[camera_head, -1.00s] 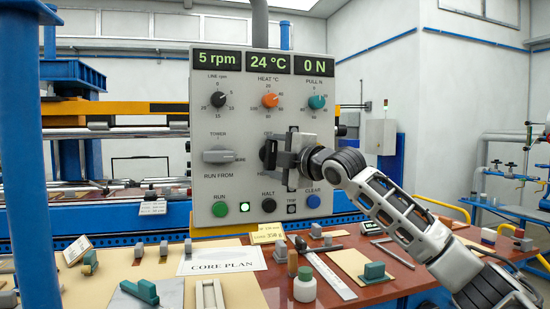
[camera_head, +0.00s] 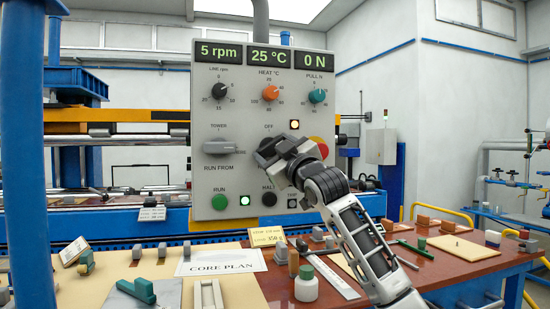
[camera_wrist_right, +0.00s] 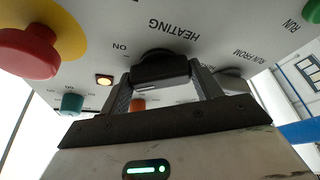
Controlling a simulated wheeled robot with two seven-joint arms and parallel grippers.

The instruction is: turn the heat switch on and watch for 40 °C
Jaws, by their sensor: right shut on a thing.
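The grey control panel (camera_head: 236,130) fills the middle of the head view. Its displays read 5 rpm, 25 °C (camera_head: 268,57) and 0 N. The black heat switch (camera_wrist_right: 160,68) shows in the right wrist view, beside the words HEATING and ON. My right gripper (camera_wrist_right: 162,84) is shut on this switch, one finger on each side. In the head view my right gripper (camera_head: 272,160) covers most of the switch below the OFF label. My left gripper is not in view.
A red and yellow stop button (camera_wrist_right: 28,50) is close to my right gripper. The orange heat dial (camera_head: 270,93) sits above the switch. The green run button (camera_head: 219,201) and black halt button (camera_head: 268,198) are below. Small parts lie on the table beneath.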

